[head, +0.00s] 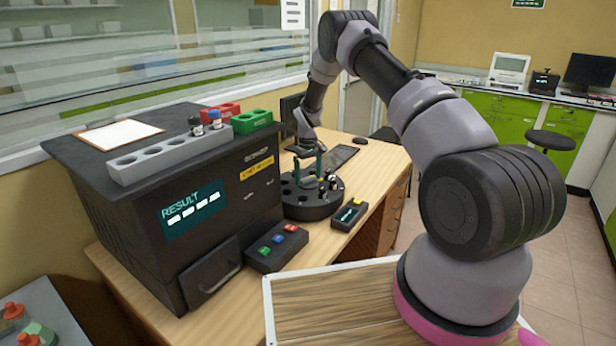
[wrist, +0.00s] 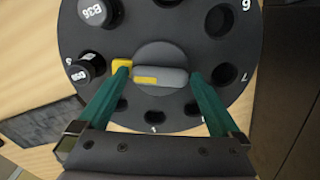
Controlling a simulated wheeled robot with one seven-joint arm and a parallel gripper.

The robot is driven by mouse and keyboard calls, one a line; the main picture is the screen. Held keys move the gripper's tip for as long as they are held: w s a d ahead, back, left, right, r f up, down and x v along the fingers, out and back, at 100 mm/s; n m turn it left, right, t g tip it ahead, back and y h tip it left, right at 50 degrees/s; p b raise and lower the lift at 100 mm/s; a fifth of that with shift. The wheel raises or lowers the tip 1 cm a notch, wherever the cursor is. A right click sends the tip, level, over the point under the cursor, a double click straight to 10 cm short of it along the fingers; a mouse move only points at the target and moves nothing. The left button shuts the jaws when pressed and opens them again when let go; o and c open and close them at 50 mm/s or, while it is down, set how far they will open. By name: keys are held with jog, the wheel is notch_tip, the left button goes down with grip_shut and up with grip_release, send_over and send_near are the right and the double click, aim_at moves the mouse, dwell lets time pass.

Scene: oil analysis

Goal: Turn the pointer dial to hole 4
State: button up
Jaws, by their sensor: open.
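The round black carousel (head: 312,210) stands on the desk and fills much of the wrist view (wrist: 130,35). The pointer dial (wrist: 172,77) is a grey bar with a yellow stripe on a round hub at its centre. A yellow piece at its left lies partly behind a fingertip, and the bar lies roughly sideways. My gripper (wrist: 159,74) is open over the carousel, with one teal finger at each end of the bar; contact cannot be told. It also shows in the head view (head: 309,168). Numbers 6 and 7 show at right; I cannot make out a 4.
Black-capped bottles, one marked B36 (wrist: 98,10), stand in carousel holes near the left finger. A black analyser (head: 190,200) stands left of the carousel. A button box (head: 277,248) and a small black device (head: 349,215) sit in front.

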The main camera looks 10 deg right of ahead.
jog(key=c, duration=1.1)
jog(key=shift+o, duration=0.2)
jog(key=shift+m, duration=0.3)
jog(key=m, duration=0.8)
jog(key=shift+m, duration=0.3)
jog(key=o, duration=1.1)
jog(key=shift+c, duration=0.2)
